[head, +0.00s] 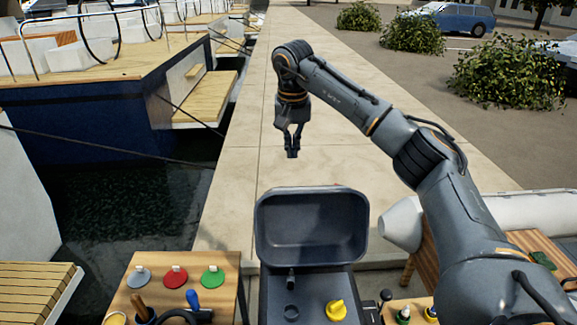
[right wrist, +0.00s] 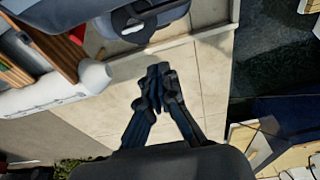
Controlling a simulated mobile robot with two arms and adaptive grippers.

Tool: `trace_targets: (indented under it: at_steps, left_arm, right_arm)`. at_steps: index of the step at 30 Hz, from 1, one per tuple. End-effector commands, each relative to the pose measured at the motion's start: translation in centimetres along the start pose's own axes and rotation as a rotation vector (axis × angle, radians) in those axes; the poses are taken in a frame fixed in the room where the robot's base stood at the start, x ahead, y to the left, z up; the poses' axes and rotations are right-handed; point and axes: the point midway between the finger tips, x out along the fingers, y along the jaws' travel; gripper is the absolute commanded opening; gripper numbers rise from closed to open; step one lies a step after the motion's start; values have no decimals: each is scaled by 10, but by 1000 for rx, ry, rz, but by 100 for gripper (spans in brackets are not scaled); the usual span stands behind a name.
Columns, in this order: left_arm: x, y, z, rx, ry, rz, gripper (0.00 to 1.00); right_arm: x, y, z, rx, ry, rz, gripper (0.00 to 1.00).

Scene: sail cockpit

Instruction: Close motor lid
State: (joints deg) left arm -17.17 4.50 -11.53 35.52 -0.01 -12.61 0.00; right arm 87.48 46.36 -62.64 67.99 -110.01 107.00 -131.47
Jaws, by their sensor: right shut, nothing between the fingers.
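The motor lid (head: 312,222) is a dark grey hollow cover. It stands open and upright at the back of the motor housing (head: 310,302), its hollow inside facing me. My right gripper (head: 291,152) is beyond the lid and above its top rim, pointing down over the pale quay, apart from the lid. Its fingers are shut with nothing between them. The right wrist view shows the shut fingertips (right wrist: 157,72) too, with a dark grey body at the top edge that I cannot identify surely. My left gripper is out of view.
A yellow knob (head: 336,309) sits on the housing. A wooden panel (head: 225,270) with coloured discs stands left. A pale grey cone-ended tube (head: 402,224) lies right of the lid. The paved quay (head: 230,180) behind is clear; a blue-hulled boat (head: 90,115) is far left.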

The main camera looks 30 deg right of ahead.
Motion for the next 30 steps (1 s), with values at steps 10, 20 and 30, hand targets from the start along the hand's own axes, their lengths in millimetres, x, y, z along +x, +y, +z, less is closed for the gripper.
trace_targets:
  at_steps: [10,20,30]
  left_arm:
    - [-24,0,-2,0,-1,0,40]
    - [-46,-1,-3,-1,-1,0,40]
    - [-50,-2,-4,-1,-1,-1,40]
  right_arm:
    - [68,-1,2,0,-7,0,0]
    - [79,-2,26,-3,-1,-5,0]
    - [77,-2,39,0,-2,-5,0]
